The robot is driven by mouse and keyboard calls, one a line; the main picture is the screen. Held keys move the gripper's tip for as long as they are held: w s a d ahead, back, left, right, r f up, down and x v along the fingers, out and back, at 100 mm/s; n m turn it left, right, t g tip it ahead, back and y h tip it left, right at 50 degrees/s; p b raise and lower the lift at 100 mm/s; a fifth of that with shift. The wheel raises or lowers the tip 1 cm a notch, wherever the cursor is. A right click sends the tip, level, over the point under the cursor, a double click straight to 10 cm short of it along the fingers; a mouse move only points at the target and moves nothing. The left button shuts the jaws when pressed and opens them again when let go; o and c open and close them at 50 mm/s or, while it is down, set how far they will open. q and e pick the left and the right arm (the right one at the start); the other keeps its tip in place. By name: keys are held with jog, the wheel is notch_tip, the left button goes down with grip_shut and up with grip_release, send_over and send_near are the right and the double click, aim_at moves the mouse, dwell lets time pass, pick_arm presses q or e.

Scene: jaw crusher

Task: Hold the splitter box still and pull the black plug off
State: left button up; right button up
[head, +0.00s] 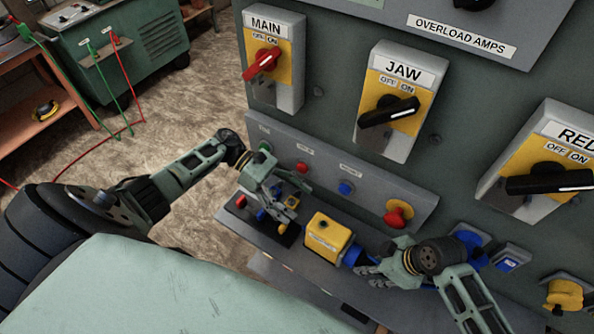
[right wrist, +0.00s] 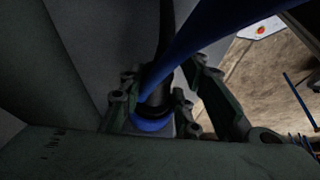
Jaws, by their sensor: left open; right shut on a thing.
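The splitter box is a yellow box with a white label (head: 322,241), standing on the grey ledge under the panel. A blue socket (head: 352,256) sticks out of its right side. My right gripper (head: 376,272) is just right of that socket. In the right wrist view its fingers are shut on the black plug (right wrist: 157,108), with a blue ring at its lower end; the picture is dark, so whether plug and socket still touch is unclear. My left gripper (head: 276,196) is open, left of the box and apart from it, above a small black base with coloured parts.
The grey panel with MAIN, JAW and RED switches rises behind the ledge (head: 262,238). A red mushroom button (head: 397,214) sits close above my right gripper. Blue (head: 468,248) and yellow (head: 565,295) fittings are at the right. A blue cable (right wrist: 210,38) crosses the wrist view.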

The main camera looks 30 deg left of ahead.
pick_arm(q)
jog(key=s+d+m+g, duration=0.1)
jog(key=d, duration=0.1)
pick_arm(e)
jog(key=shift+d, duration=0.1)
pick_arm(q)
send_near(345, 247)
jog(key=d+f, duration=0.2)
jog(key=d, duration=0.1)
jog(key=d+f, duration=0.1)
jog(key=shift+w+d, duration=0.25)
jog(key=shift+w, duration=0.1)
jog(key=shift+c, duration=0.4)
jog(key=c, duration=1.7)
jog(key=shift+s, duration=0.1)
pick_arm(e)
jog(key=shift+w, duration=0.1)
pick_arm(q)
jog(key=shift+s+f, duration=0.1)
pick_arm(e)
jog(key=shift+d, duration=0.35)
jog(key=shift+d, duration=0.15)
grip_shut()
